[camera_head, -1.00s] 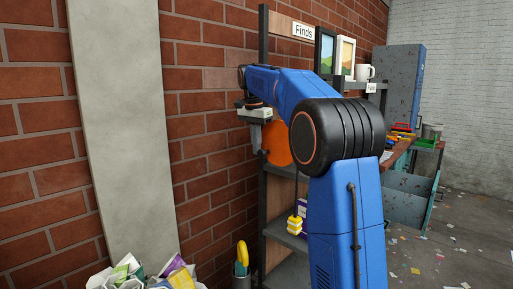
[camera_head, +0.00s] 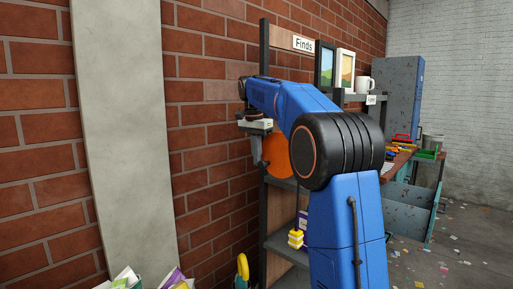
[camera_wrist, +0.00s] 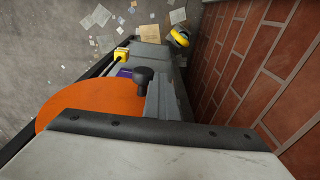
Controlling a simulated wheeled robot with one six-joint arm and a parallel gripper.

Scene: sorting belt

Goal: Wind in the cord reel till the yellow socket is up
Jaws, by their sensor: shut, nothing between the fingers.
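The cord reel shows as an orange disc (camera_head: 278,156) on the upright shelf's side, partly hidden by my arm; it also shows at the left in the wrist view (camera_wrist: 75,103). The yellow socket (camera_head: 296,239) hangs on a dark cord well below the disc, in front of a lower shelf. It shows in the wrist view too (camera_wrist: 121,54). A black knob (camera_wrist: 142,77) stands out beside the disc, probably the reel's handle. My gripper (camera_head: 258,158) is shut and empty, pointing down just left of the disc. Whether it touches the knob cannot be told.
A brick wall (camera_head: 208,150) runs close behind and left of my gripper. Picture frames (camera_head: 345,72) and a white mug (camera_head: 365,85) stand on the top shelf. A container with a yellow-handled thing (camera_head: 242,268) stands low beside the shelf. Scraps litter the floor.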

